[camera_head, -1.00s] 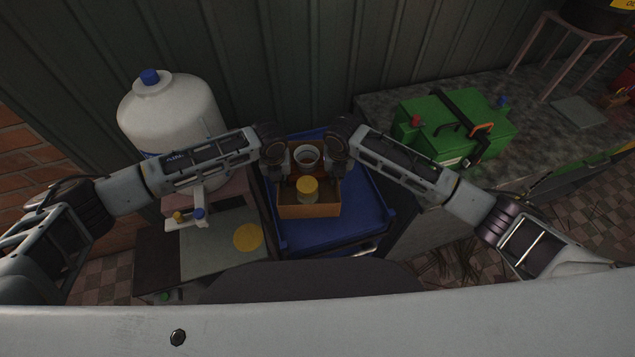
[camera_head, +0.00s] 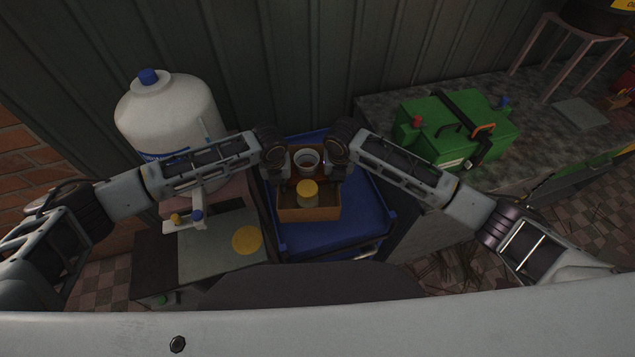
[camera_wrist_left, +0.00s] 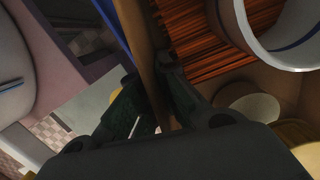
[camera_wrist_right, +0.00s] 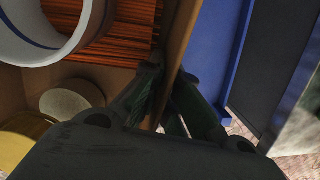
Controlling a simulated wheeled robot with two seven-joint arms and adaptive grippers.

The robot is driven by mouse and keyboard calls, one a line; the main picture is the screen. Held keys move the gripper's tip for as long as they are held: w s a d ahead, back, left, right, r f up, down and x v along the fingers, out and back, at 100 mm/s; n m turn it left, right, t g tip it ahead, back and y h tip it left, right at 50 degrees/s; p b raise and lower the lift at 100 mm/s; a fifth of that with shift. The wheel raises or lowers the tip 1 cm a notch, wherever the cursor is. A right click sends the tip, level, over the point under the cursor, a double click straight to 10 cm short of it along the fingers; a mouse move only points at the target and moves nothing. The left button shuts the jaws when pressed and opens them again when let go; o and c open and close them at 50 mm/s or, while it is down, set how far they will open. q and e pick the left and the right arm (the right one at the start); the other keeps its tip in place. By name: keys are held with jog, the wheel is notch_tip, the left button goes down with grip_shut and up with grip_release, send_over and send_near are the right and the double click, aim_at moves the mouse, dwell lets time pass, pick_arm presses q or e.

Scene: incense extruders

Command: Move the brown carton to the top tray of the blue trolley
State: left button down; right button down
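The brown carton (camera_head: 308,213) is open-topped and appears level over the blue trolley's top tray (camera_head: 362,222). I cannot tell whether its base touches the tray. It holds a white ring-shaped cup (camera_head: 306,161), a yellow-lidded jar (camera_head: 308,188) and thin orange-brown sticks (camera_wrist_left: 205,40). My left gripper (camera_head: 283,178) is shut on the carton's left side wall, which runs between its fingers in the left wrist view (camera_wrist_left: 148,75). My right gripper (camera_head: 333,174) is shut on the right side wall, likewise in the right wrist view (camera_wrist_right: 168,78).
A white tank with a blue cap (camera_head: 168,115) stands left of the trolley, near a low table (camera_head: 215,255) with a yellow disc (camera_head: 247,240). A green case (camera_head: 450,125) sits on the stone counter (camera_head: 385,105) to the right. A corrugated wall is close behind.

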pick_arm(q)
jog(key=shift+a+f, duration=0.15)
jog(key=shift+f, duration=0.05)
pick_arm(e)
jog(key=shift+d+f, duration=0.1)
jog(key=shift+f, duration=0.1)
